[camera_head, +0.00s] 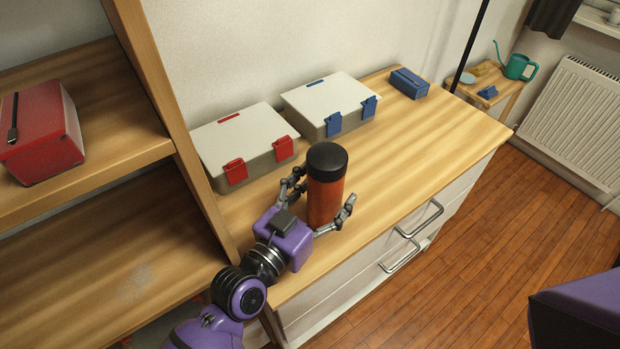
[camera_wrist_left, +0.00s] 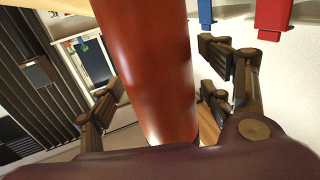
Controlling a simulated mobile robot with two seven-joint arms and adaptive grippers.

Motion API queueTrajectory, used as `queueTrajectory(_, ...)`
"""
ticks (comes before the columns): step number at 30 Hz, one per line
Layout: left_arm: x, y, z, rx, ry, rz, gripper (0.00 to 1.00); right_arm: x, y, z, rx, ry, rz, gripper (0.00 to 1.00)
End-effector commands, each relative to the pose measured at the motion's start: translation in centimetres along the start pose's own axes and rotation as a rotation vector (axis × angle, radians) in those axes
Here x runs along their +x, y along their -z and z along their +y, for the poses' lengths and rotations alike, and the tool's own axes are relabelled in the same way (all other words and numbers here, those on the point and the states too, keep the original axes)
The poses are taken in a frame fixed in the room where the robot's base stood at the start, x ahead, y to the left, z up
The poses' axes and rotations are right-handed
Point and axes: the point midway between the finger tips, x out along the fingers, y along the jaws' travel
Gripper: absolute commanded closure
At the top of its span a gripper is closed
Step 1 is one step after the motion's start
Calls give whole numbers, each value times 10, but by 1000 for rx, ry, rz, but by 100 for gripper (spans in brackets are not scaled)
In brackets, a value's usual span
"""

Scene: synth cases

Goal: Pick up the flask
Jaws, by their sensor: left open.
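The flask (camera_head: 326,190) is an orange-red cylinder with a black lid, standing upright on the wooden dresser top near its front. My left gripper (camera_head: 324,205) is open, with one finger on each side of the flask. In the left wrist view the flask (camera_wrist_left: 150,70) fills the middle, between the two spread fingers, with gaps showing on both sides. The flask's lid is out of that view. My right gripper is not in view.
Behind the flask stand a grey case with red latches (camera_head: 240,140) and one with blue latches (camera_head: 330,100). A small blue box (camera_head: 408,83) is at the back right. A shelf unit (camera_head: 165,110) with a red case (camera_head: 45,135) rises at left. The dresser top right of the flask is clear.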

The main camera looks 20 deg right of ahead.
Motion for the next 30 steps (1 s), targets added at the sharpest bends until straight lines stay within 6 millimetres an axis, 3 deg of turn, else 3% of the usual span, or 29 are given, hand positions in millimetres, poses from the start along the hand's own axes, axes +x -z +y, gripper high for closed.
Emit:
queueTrajectory(7,1,-1,0,0,0,-1,29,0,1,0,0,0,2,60)
queueTrajectory(20,1,-1,0,0,0,-1,85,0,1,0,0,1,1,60)
queueTrajectory(30,1,5,0,0,0,2,85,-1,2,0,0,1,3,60)
